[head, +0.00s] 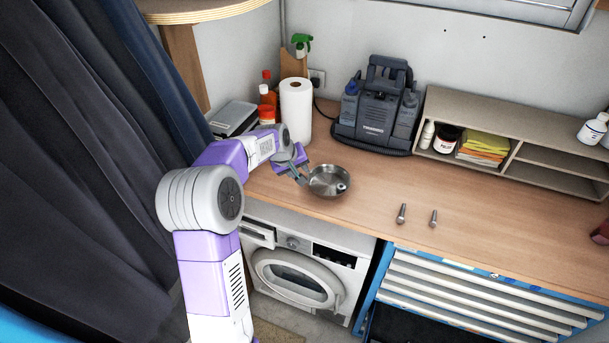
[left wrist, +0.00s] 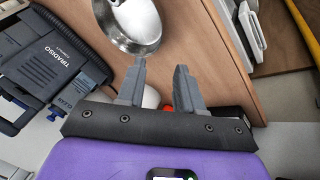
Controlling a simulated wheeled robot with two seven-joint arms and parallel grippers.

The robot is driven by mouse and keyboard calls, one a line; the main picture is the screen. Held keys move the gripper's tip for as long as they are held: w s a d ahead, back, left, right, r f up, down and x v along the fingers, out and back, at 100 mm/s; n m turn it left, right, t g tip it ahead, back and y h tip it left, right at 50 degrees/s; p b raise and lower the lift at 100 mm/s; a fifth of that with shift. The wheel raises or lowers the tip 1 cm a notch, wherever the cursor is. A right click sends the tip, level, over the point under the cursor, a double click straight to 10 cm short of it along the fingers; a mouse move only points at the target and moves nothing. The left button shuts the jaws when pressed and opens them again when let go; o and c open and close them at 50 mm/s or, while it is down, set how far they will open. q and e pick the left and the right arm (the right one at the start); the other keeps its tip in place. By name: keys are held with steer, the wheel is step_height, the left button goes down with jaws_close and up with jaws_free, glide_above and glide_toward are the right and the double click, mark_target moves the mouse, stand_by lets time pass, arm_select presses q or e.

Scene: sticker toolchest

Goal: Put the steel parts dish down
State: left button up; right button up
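The steel parts dish (head: 322,187) is a round, shallow metal bowl near the front edge of the wooden worktop (head: 375,205). It appears to rest there, with a small shiny round part inside. My left gripper (head: 303,180) is just left of the dish, by its rim. In the left wrist view, the two fingers (left wrist: 160,72) stand apart with nothing visible between them. The dish (left wrist: 143,35) is beyond the left finger's tip and partly cut off by the top edge; I cannot tell whether they touch. My right gripper is not in view.
Two small metal pieces (head: 401,213) lie right of the dish. A paper towel roll (head: 296,108), bottles and a dark grey machine (head: 376,112) stand behind. A low shelf (head: 515,150) is at the back right. The worktop between dish and shelf is mostly clear.

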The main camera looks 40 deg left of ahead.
mark_target(321, 196)
arm_select(q)
steer(key=w+d+f+n+b, duration=0.1)
steer(key=f+n+b, duration=0.1)
steer(key=f, duration=0.1)
steer(key=w+d+f+n+g+b, duration=0.1)
steer(key=w+d+f+n+b, duration=0.1)
steer(key=f+n, duration=0.1)
steer(key=w+d+f+n+g+b, duration=0.1)
steer(key=d+f+n+b, duration=0.1)
steer(key=f, duration=0.3)
steer(key=shift+w+d+n+b, duration=0.2)
steer(key=shift+n+b, duration=0.1)
steer(key=shift+n, duration=0.1)
steer(key=shift+c, duration=0.5)
jaws_close()
steer(key=shift+r, duration=0.1)
